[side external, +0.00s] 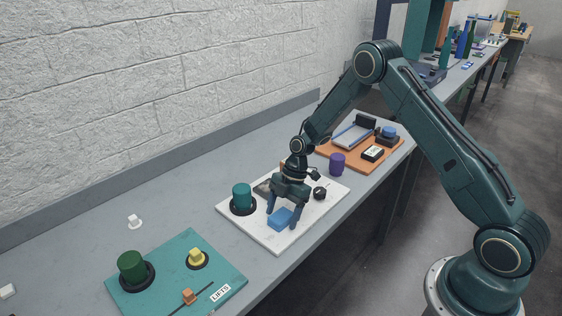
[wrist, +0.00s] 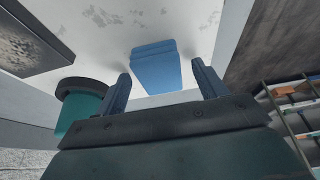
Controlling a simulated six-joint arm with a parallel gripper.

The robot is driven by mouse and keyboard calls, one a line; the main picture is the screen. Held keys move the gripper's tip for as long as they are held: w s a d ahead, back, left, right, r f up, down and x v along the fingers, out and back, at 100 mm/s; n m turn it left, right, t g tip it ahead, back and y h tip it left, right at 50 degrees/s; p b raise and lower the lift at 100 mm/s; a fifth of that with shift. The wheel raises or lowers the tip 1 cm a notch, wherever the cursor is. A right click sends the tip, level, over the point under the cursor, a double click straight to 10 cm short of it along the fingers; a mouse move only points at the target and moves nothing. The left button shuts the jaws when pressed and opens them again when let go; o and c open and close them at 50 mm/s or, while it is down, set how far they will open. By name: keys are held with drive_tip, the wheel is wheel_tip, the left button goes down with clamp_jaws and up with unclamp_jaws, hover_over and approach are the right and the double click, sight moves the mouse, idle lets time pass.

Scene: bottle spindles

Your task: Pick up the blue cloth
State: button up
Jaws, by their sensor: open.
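The blue cloth (side external: 281,218) is a small folded block lying on the white board (side external: 262,236) near its front edge. It also shows in the wrist view (wrist: 156,68), ahead of the fingertips and between their lines. My gripper (side external: 283,218) is just above the cloth, pointing down, with its fingers apart. In the wrist view my gripper (wrist: 160,82) is open and nothing is between its fingers. From these views I cannot tell whether a fingertip touches the cloth.
A teal cylinder (side external: 242,196) stands in a black ring left of my gripper. A dark round knob (side external: 320,193) and purple cylinder (side external: 337,163) are to the right. A teal mat (side external: 215,268) with green and yellow cylinders lies at front left. The wall runs behind the bench.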

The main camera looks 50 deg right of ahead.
sight(282, 214)
drive_tip(key=shift+c, duration=0.2)
drive_tip(key=c, duration=1)
drive_tip(key=shift+r, duration=0.1)
wheel_tip(282, 214, up, 20)
drive_tip(key=shift+f, duration=0.1)
idle(0.3)
idle(0.4)
drive_tip(key=shift+o, duration=0.8)
drive_tip(key=shift+c, duration=0.4)
drive_tip(key=shift+w, duration=0.1)
